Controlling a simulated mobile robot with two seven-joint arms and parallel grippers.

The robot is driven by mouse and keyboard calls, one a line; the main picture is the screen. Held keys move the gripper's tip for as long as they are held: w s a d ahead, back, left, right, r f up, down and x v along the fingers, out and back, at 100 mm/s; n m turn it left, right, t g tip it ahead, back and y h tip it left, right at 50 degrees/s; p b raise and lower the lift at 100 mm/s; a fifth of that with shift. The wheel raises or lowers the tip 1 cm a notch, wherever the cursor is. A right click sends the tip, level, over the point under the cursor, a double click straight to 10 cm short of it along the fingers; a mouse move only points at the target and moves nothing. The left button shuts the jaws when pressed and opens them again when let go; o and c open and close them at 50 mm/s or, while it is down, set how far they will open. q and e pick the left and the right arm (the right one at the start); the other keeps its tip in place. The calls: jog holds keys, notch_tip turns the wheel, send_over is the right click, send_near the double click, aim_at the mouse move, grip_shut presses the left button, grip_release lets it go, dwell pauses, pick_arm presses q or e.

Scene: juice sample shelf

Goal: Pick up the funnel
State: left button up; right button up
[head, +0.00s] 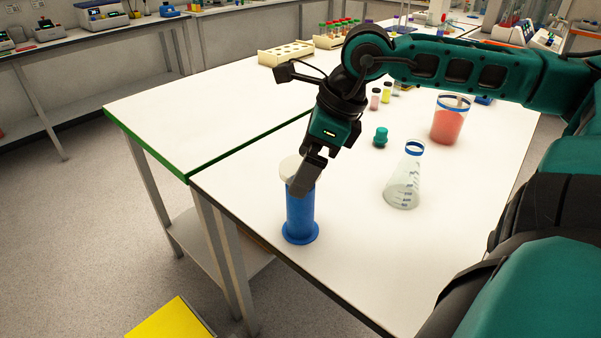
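A blue cylinder with a wide round foot (300,215) stands upright near the front edge of the white table. A pale, round, cream-coloured piece (288,167) shows at its top, partly covered by my gripper; it may be the funnel, but its shape is not clear. My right gripper (303,184) reaches down from above, with its fingers at the top of the cylinder, in front of the pale piece. I cannot tell whether the fingers touch or hold it, as one finger hides the gap. My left gripper is not in view.
A conical flask with a blue neck band (403,182), a small teal item (380,137) and a beaker of red liquid (447,125) stand to the right. A cream rack (285,53) and small vials (375,99) are farther back. The table left of the cylinder is clear.

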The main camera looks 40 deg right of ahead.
jog(key=shift+x, duration=1.8)
jog(key=shift+c, duration=0.5)
jog(key=c, duration=0.9)
